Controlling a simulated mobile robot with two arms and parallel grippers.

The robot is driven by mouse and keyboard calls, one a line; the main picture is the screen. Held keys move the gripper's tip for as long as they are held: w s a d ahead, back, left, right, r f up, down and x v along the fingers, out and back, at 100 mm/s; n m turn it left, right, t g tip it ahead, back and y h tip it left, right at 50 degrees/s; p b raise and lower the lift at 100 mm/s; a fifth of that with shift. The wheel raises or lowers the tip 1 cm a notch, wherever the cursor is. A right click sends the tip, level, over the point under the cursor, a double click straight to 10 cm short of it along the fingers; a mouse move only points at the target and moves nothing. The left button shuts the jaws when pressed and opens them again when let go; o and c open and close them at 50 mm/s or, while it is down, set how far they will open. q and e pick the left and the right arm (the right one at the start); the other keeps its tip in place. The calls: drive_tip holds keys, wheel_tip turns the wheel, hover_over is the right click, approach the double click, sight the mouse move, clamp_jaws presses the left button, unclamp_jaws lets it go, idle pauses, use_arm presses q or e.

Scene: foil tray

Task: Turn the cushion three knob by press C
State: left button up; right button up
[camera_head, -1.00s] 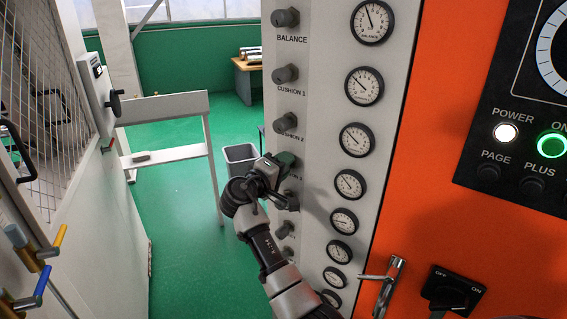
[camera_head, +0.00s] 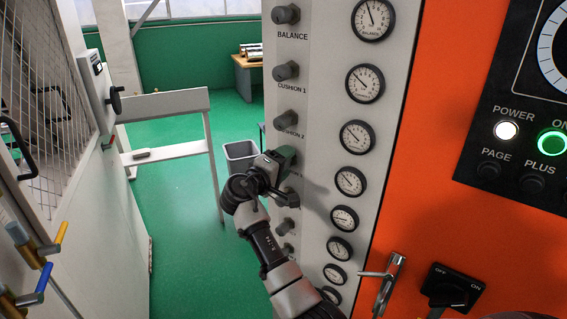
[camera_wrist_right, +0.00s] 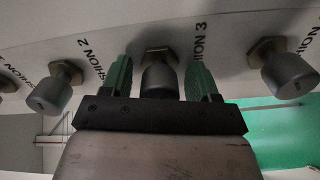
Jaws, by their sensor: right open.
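The cushion 3 knob (camera_wrist_right: 160,78) is a grey cylinder on a brass-coloured base. In the right wrist view it sits between the two green fingers of my right gripper (camera_wrist_right: 160,84), with a gap on each side. The "CUSHION 3" label is partly covered by a finger. In the head view my right gripper (camera_head: 281,160) is at the grey knob column, just below the cushion 2 knob (camera_head: 286,121), and hides the cushion 3 knob. My right gripper is open. My left gripper is not in view.
The cushion 1 knob (camera_head: 285,70) and balance knob (camera_head: 286,14) are above, and more knobs are below. Round gauges (camera_head: 357,137) line the panel to the right. A grey bin (camera_head: 240,157) stands on the green floor behind the gripper.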

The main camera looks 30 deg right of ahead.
drive_tip(key=b+v, duration=0.3)
drive_tip(key=v, duration=0.7)
drive_tip(key=shift+a+b, duration=0.4)
drive_tip(key=shift+s, duration=0.1)
idle(1.8)
